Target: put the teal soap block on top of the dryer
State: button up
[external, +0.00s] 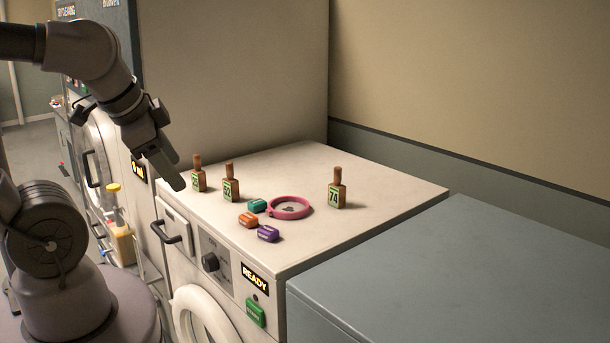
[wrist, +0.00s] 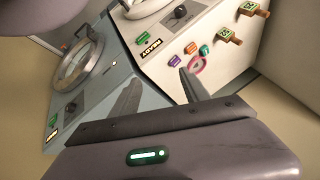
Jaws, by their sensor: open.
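The teal soap block (external: 257,205) lies on the flat top of the white machine marked READY (external: 390,178), which I take for the dryer. It is beside a pink ring (external: 307,210) and close to an orange block (external: 248,220). In the wrist view the teal block (wrist: 204,49) is small, beyond the right finger. My gripper (external: 177,184) is over the front left edge of the machine, left of the blocks and apart from them. In the wrist view my gripper (wrist: 159,74) has its fingers spread with nothing held between them.
A purple block (external: 268,233) lies near the front edge. Numbered stamp-like pieces stand on top: two at left (external: 199,175) (external: 231,183) and one at right (external: 337,189). A lower blue-grey machine (external: 470,270) stands at right, its top bare. A tall cabinet (external: 235,80) rises behind.

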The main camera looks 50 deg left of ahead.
jog(key=t+h+b, duration=0.7)
jog(key=b, duration=0.9)
send_near(252, 202)
jog(key=p+x, duration=0.1)
jog(key=x, duration=0.9)
jog(key=shift+d+p, duration=0.1)
jog(key=shift+p, duration=0.2)
jog(key=shift+s, duration=0.15)
jog(key=shift+c, duration=0.6)
grip_shut()
